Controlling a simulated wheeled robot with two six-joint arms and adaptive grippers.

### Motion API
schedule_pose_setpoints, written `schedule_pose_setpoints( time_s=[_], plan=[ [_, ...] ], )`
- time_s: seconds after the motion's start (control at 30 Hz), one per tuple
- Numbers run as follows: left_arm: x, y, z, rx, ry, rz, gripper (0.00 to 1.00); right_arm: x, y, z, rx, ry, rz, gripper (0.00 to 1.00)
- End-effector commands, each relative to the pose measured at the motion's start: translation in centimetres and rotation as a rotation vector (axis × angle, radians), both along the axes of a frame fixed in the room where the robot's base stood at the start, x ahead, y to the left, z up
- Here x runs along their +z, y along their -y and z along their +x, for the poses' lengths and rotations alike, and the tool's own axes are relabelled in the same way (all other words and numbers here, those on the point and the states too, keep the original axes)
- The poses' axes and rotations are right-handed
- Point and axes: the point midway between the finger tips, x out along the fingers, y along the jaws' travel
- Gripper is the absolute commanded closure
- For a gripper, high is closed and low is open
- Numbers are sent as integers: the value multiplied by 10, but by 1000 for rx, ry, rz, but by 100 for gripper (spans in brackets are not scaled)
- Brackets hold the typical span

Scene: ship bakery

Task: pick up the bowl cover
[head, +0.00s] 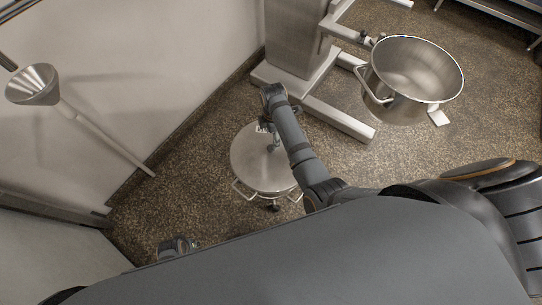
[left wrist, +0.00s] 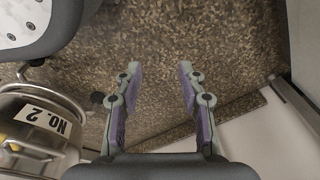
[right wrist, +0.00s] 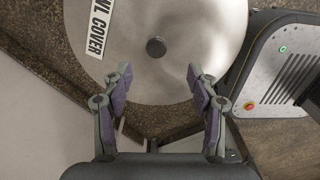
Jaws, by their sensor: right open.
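The bowl cover (head: 258,168) is a round, pale metal disc. It lies over a wheeled vessel with wire handles (head: 242,191). In the right wrist view the cover (right wrist: 205,25) has a dark round knob (right wrist: 156,47) and a label ending in "WL COVER". My right gripper (right wrist: 157,78) is open and empty above the cover's near part. The knob shows just beyond the gap between its fingertips. In the head view my right arm hides part of the cover. My left gripper (left wrist: 159,70) is open and empty over the speckled floor.
A metal vessel labelled "NO. 2" (left wrist: 45,118) is left of my left gripper. A mixer stand (head: 308,35) is behind the cover, with an open steel bowl (head: 400,105) to its right. A steel funnel (head: 34,88) and the white wall are at left.

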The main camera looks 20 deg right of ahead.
Motion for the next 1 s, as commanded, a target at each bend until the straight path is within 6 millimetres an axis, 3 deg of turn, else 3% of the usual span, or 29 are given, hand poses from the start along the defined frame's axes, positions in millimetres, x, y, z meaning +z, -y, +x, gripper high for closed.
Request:
schedule_pose_setpoints(
  time_s=[0.3,0.67,1.0],
  plan=[
    [40,13,26,-2,-3,-21,60,-45,0,0,-3,-1,1,40],
    [61,19,32,-4,-7,-31,60,-59,-1,1,-3,-1,1,40],
    [131,35,38,-18,-18,-59,60,-98,-5,5,-4,-1,1,40]
  ],
)
